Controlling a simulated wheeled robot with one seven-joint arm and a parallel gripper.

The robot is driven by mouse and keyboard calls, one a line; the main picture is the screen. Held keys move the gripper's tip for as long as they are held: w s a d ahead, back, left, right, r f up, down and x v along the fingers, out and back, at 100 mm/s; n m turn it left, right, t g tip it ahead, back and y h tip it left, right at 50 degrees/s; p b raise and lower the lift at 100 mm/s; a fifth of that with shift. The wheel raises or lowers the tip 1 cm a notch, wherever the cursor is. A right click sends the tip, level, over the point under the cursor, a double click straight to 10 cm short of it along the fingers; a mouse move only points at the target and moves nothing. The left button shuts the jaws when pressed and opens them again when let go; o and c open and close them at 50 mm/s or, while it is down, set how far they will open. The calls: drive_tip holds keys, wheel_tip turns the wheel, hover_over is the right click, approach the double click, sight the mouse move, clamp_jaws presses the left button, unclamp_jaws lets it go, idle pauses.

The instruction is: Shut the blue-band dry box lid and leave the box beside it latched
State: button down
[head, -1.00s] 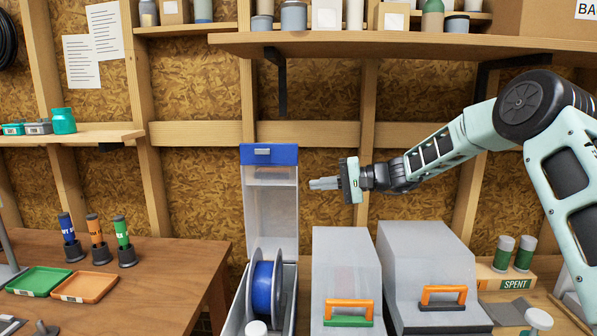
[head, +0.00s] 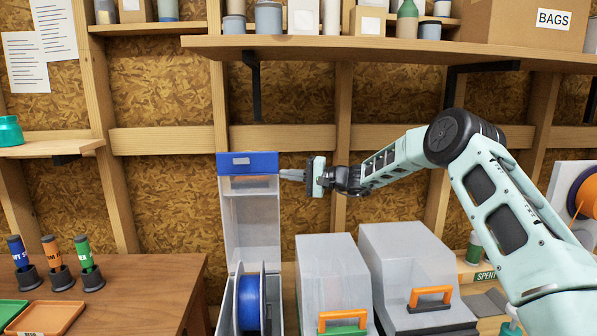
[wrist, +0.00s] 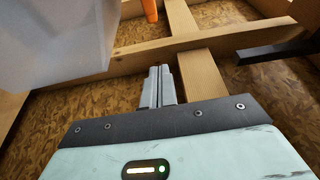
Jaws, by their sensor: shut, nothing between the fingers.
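The blue-band dry box (head: 222,310) stands open in the head view with a blue spool (head: 249,302) in it. Its clear lid (head: 253,220) stands upright at the back, with the blue band (head: 238,164) along its top. My gripper (head: 282,174) is shut and empty. Its fingertips are at the lid's right edge, just below the band; I cannot tell whether they touch. The box beside it (head: 330,272), with a green front strip, has its lid down and an orange latch handle (head: 343,316) at its front. The wrist view shows my shut fingers (wrist: 160,72).
Another closed clear box (head: 408,262) with an orange handle stands further right. A shelf (head: 390,47) with jars hangs above. A wooden table (head: 150,285) with coloured tubes and trays is at left. A pale translucent panel (wrist: 60,45) fills the wrist view's upper left.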

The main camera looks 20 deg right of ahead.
sight(275, 178)
drive_tip(key=shift+s+a+p, duration=0.2)
drive_tip(key=shift+a+p, duration=0.45)
drive_tip(key=shift+a, duration=0.15)
drive_tip(key=shift+s+a+p, duration=0.15)
drive_tip(key=shift+a+p, duration=0.55)
drive_tip(key=shift+a, duration=0.1)
drive_tip(key=shift+s+a+p, duration=0.2)
drive_tip(key=shift+a+p, duration=0.45)
drive_tip(key=shift+a, duration=0.15)
drive_tip(key=shift+f+b, duration=0.1)
drive_tip(key=shift+b, duration=0.25)
